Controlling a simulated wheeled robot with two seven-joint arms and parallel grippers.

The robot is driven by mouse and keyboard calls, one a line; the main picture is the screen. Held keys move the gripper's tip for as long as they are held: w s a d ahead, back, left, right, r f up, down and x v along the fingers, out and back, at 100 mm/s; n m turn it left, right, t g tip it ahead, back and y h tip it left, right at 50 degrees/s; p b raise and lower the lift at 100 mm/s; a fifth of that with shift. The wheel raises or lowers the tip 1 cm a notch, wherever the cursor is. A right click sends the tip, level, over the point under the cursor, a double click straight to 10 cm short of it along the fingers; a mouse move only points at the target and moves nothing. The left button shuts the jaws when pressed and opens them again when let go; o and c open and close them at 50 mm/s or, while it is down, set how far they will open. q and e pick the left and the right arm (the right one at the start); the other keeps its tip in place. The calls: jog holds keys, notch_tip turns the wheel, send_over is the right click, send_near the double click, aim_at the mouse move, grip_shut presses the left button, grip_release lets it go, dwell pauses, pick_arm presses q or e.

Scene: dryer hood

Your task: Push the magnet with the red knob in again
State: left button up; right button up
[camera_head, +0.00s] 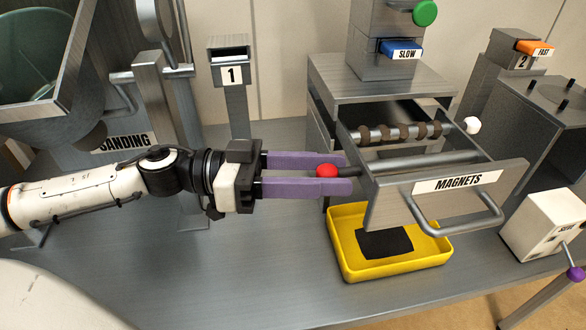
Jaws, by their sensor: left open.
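The magnet drawer (395,205), labelled MAGNETS, is pulled out of the grey housing. The red knob (327,171) sticks out on the drawer's left side, at the end of a smooth grey magnet rod (415,161) that runs across the drawer. My left gripper (346,174) is open, with its purple fingers pointing right toward the drawer. The red knob lies between the fingers in the picture; I cannot tell whether they touch it. The fingertips are close to the drawer's left side. My right gripper is not in view.
A second rod with brown clumps and a white knob (473,125) lies farther back in the drawer. A yellow tray (395,270) with a dark patch sits below. Post 1 (233,75) stands behind my left gripper. The bench (230,270) in front is clear.

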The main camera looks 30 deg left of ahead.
pick_arm(q)
jog(key=p+v, duration=0.3)
jog(key=v, duration=0.6)
jog(key=shift+s+a, duration=0.25)
jog(key=shift+a, duration=0.05)
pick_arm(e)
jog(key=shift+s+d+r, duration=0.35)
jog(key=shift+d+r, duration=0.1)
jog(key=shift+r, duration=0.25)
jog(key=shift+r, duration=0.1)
